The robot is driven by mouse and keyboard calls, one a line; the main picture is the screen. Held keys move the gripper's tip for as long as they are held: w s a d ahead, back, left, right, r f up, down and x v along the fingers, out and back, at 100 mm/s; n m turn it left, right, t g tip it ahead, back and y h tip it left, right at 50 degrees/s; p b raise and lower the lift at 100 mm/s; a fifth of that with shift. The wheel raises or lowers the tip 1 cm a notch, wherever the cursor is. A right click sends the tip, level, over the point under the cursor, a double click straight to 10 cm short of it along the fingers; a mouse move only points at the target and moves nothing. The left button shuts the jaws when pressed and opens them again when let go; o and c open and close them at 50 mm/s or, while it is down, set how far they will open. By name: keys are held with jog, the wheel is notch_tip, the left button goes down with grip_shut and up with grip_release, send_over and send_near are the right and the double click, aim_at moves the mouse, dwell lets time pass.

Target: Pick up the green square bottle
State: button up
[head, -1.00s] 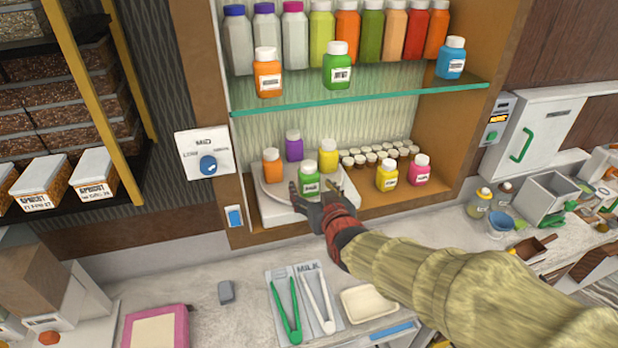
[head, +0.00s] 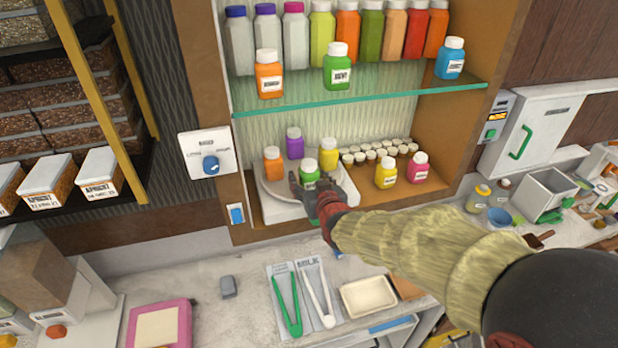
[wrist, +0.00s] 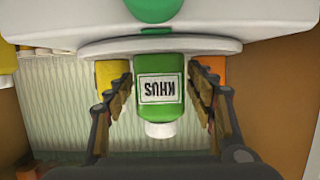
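The green square bottle (head: 309,172) has a white cap and stands on a round white stand in the lower shelf bay. It shows upside down in the wrist view (wrist: 160,95), with a label reading KHUS. My gripper (head: 312,190) is at this bottle, with its fingers spread to either side and hiding its lower part in the head view. In the wrist view my gripper (wrist: 165,95) is open, with the bottle between its fingers and a visible gap on each side. Another green bottle (head: 337,70) stands on the glass shelf above.
An orange bottle (head: 272,163), a purple bottle (head: 295,145) and a yellow bottle (head: 328,152) stand close around the green one. Small white-capped jars (head: 385,152) are to the right. The glass shelf (head: 360,99) is above. Tongs (head: 286,303) lie on the counter below.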

jog(key=c, duration=1.1)
jog(key=shift+r, duration=0.1)
jog(key=shift+c, duration=0.2)
jog(key=shift+r, duration=0.15)
